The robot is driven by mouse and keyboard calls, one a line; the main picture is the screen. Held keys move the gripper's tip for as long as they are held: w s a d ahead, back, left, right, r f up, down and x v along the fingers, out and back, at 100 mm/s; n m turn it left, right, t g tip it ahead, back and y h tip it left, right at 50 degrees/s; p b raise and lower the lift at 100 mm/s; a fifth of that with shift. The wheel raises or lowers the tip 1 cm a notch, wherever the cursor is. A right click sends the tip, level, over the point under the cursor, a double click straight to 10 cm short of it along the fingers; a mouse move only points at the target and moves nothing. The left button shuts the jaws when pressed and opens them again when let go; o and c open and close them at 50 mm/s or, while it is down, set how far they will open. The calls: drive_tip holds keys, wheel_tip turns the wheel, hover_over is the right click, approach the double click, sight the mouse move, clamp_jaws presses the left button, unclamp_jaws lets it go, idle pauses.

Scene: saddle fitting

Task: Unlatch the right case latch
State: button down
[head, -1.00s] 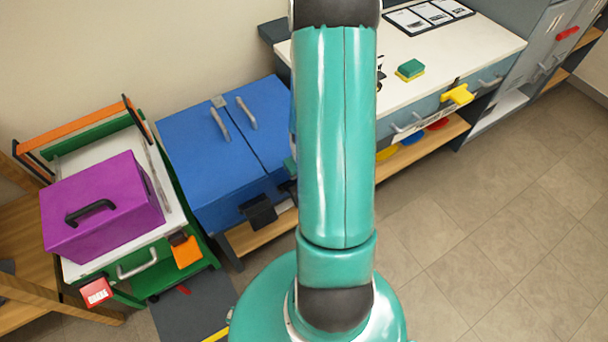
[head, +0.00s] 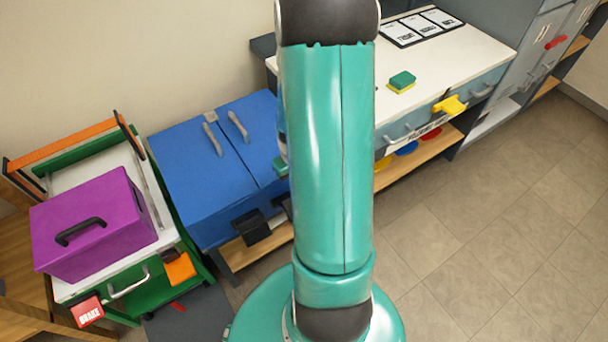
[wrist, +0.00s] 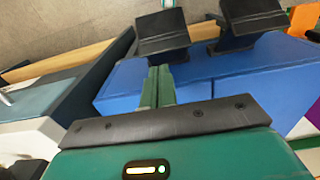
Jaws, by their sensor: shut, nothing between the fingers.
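The blue case (head: 190,165) has two grey handles on its lid and two black latches along its front. One black latch (head: 250,228) is clear in the head view; the right latch (head: 285,204) is partly hidden behind my arm. In the wrist view, which looks from the opposite side, the right latch (wrist: 161,34) is the left one and the other latch (wrist: 252,18) is to its right. My gripper (wrist: 160,72) is shut and empty, over the blue case, with its fingertips just short of the right latch in the picture. I cannot tell whether they touch.
A purple box (head: 92,225) with a black handle sits on a white-topped green cart (head: 75,290) at left. A white worktop (head: 440,62) with a sponge (head: 402,81) stands at right. The tiled floor in front is clear.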

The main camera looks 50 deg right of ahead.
drive_tip(key=s+a+r, duration=0.1)
drive_tip(key=s+r, duration=0.3)
drive_tip(key=r, duration=0.2)
drive_tip(key=shift+a+r, duration=0.2)
drive_tip(key=shift+s, duration=0.15)
drive_tip(key=shift+r, duration=0.1)
drive_tip(key=w+a+r+n+t+h, duration=0.1)
drive_tip(key=w+a+r+n+t, duration=0.3)
drive_tip(key=a+r, duration=1)
drive_tip(key=s+a+r+t+y, duration=0.1)
drive_tip(key=s+a+r, duration=0.2)
drive_tip(key=a+r, duration=0.6)
wheel_tip(320, 180, up, 3)
drive_tip(key=shift+s+a+f+m+t, duration=0.2)
drive_tip(key=shift+s+a+m+t, duration=0.1)
drive_tip(key=shift+s+m, duration=0.1)
drive_tip(key=c, duration=2.1)
unclamp_jaws()
drive_tip(key=shift+w, duration=0.1)
